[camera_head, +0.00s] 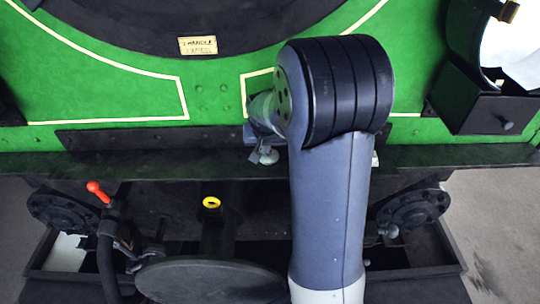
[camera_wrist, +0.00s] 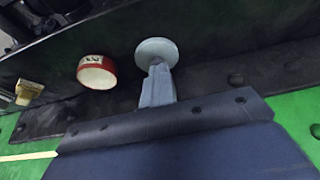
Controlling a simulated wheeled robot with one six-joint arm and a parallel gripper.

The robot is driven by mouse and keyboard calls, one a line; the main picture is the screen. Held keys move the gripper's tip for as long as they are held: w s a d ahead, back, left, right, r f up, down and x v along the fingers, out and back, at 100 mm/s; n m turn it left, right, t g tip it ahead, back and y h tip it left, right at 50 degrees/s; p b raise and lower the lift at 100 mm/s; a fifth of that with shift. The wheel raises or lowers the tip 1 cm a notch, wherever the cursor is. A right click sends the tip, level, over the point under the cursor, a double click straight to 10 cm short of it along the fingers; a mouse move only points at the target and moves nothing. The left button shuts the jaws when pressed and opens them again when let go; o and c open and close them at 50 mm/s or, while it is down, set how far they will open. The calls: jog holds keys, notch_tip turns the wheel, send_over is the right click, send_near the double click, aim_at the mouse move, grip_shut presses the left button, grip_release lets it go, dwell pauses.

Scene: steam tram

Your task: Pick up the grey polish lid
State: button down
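The grey polish lid (camera_wrist: 156,50) shows in the wrist view as a pale grey disc on the dark ledge, right at the tip of my gripper (camera_wrist: 157,70). In the head view the lid (camera_head: 268,156) is a small grey disc just below my gripper (camera_head: 262,138), mostly behind my arm. The fingers overlap edge-on, so I cannot tell if they are open or shut, or whether they touch the lid.
In the wrist view a red and cream tin (camera_wrist: 97,74) sits left of the lid. In the head view a red-tipped lever (camera_head: 97,191) and a yellow-rimmed opening (camera_head: 211,202) are below the dark ledge (camera_head: 160,160). A black box (camera_head: 485,112) juts out at right.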

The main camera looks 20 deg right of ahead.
aim_at(268, 162)
jog(key=r, duration=0.5)
jog(key=shift+s+r, duration=0.3)
jog(key=shift+s, duration=0.1)
jog(key=c, duration=2.2)
grip_release()
jog(key=c, duration=1.8)
grip_release()
jog(key=shift+w+d, duration=0.2)
jog(key=shift+d, duration=0.1)
jog(key=shift+c, duration=0.2)
jog(key=o, duration=0.4)
jog(key=shift+w+d, duration=0.1)
jog(key=shift+w, duration=0.15)
jog(key=o, duration=1)
jog(key=shift+s, duration=0.25)
jog(key=shift+r, duration=0.1)
